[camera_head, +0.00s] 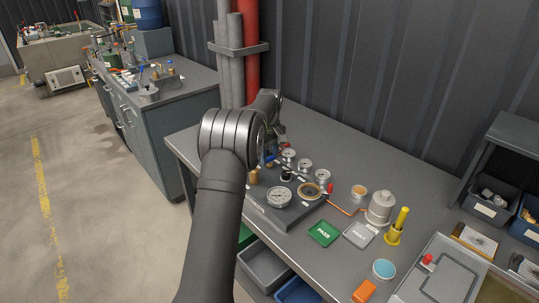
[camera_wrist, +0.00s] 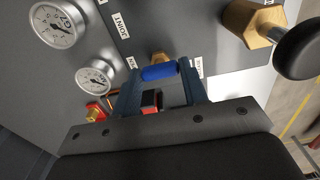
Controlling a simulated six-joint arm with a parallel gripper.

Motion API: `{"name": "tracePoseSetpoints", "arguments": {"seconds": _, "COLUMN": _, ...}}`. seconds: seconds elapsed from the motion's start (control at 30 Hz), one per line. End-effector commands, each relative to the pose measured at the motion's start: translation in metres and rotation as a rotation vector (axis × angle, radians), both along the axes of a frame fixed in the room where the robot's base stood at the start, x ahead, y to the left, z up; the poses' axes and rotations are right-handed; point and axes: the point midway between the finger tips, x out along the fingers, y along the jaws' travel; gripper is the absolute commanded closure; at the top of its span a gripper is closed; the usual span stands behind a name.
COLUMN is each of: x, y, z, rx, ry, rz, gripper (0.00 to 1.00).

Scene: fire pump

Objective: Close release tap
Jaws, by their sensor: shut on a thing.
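A small tap with a blue handle (camera_wrist: 160,72) and a brass body (camera_wrist: 158,57) is on the grey panel (camera_wrist: 165,28) in the wrist view. I take it to be the release tap; its label is partly covered. My gripper (camera_wrist: 159,75) has a dark blue finger at each end of the blue handle and is shut on it. In the head view my arm reaches over the back left of the pump panel (camera_head: 262,207), and its links hide most of the gripper and tap.
Two gauges (camera_wrist: 57,23) (camera_wrist: 95,76) and a red-and-brass fitting (camera_wrist: 95,112) lie left of my gripper in the wrist view. On the bench, green (camera_head: 323,233) and grey (camera_head: 359,235) trays lie right of the panel.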

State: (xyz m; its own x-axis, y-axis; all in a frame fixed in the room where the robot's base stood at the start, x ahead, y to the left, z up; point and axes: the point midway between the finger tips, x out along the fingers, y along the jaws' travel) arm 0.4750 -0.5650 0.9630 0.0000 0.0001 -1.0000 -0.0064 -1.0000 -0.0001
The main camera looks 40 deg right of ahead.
Motion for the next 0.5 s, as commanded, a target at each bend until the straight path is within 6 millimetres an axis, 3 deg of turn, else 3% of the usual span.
{"name": "tracePoseSetpoints", "arguments": {"seconds": 0.27, "x": 0.0001, "y": 0.0000, "z": 0.0006, "rx": 0.000, "ry": 0.000, "rz": -0.093, "gripper": 0.83}}
{"name": "tracePoseSetpoints", "arguments": {"seconds": 0.5, "x": 0.0002, "y": 0.0000, "z": 0.0008, "rx": 0.000, "ry": 0.000, "rz": -0.282, "gripper": 0.83}}
